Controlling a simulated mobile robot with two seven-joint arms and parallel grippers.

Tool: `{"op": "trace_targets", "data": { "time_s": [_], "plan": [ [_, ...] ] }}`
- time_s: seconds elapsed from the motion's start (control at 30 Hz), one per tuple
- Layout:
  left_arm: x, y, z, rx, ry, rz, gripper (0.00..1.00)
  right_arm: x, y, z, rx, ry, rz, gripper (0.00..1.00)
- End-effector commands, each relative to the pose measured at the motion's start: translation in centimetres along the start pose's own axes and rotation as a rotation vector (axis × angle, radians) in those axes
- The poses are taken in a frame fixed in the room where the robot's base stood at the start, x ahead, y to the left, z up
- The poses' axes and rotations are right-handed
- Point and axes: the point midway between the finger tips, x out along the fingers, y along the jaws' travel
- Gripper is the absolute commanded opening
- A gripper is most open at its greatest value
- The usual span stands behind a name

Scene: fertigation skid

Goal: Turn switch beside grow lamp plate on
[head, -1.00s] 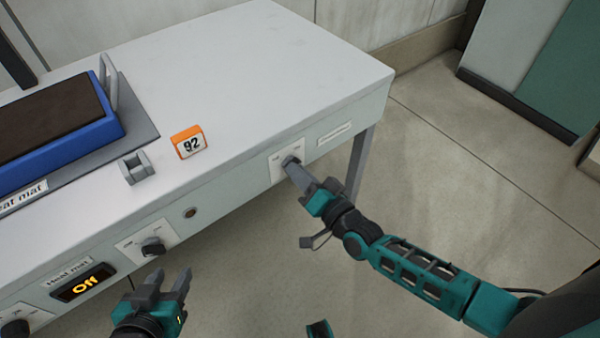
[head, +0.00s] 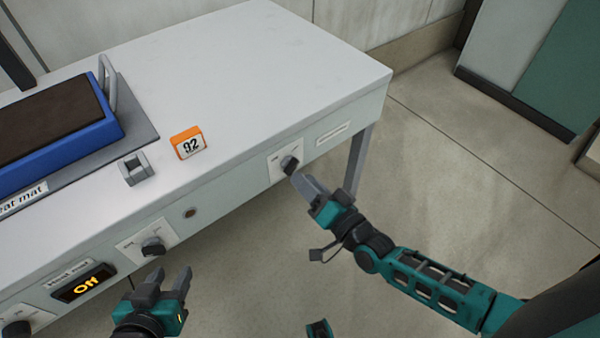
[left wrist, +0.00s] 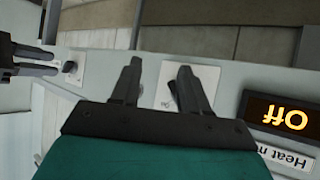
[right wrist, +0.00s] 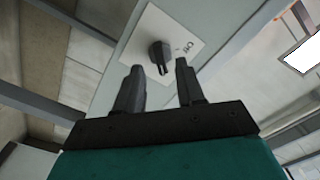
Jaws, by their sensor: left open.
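A dark rotary knob (head: 289,164) sits on a white switch plate (head: 274,162) at the right end of the bench front, left of a narrow label plate (head: 332,133) whose text is too small to read. My right gripper (head: 303,178) is open and empty, just off the knob. My left gripper (head: 171,271) is open and empty in front of the bench, below another knob (head: 153,246).
A "Heat mat" display (head: 84,284) reads "Off". A round button (head: 190,212) sits between the switches. On the bench top are an orange counter (head: 187,143) reading 92, a grey bracket (head: 135,168) and a blue tray (head: 75,140). The floor at right is clear.

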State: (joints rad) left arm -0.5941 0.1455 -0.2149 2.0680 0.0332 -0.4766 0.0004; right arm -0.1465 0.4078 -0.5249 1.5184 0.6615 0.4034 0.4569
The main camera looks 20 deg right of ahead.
Motion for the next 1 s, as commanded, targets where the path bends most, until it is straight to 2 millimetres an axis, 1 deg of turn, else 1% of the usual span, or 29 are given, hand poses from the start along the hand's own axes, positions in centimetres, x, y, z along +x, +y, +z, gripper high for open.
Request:
{"op": "trace_targets", "data": {
  "time_s": [0.03, 0.2, 0.3, 0.4, 0.5, 0.6, 1.0],
  "plan": [
    [-0.2, 0.0, -0.3, 0.002, 0.000, 0.000, 0.45, -1.4, 0.0, 0.0, -0.001, -0.004, 0.003, 0.38],
    [-0.4, -0.2, -0.5, 0.009, 0.004, -0.003, 0.45, -5.2, 0.0, -0.1, 0.001, -0.004, 0.004, 0.38],
    [-0.4, -0.4, -0.4, 0.011, 0.002, -0.006, 0.45, -7.0, 0.0, 0.0, 0.001, -0.003, 0.003, 0.38],
    [-0.4, -0.5, -0.1, 0.012, -0.003, -0.008, 0.45, -8.4, 0.0, 0.0, 0.000, -0.002, 0.002, 0.38],
    [-0.4, -0.5, -0.1, 0.012, -0.005, -0.010, 0.45, -9.2, 0.0, 0.0, 0.001, -0.001, 0.001, 0.38],
    [-0.5, -0.5, 0.0, 0.012, -0.006, -0.010, 0.45, -9.6, 0.0, 0.0, 0.001, 0.000, 0.001, 0.38],
    [-0.6, -0.5, 0.1, 0.010, -0.008, -0.011, 0.45, -9.6, 0.0, 0.0, 0.001, 0.000, 0.000, 0.38]
  ]
}}
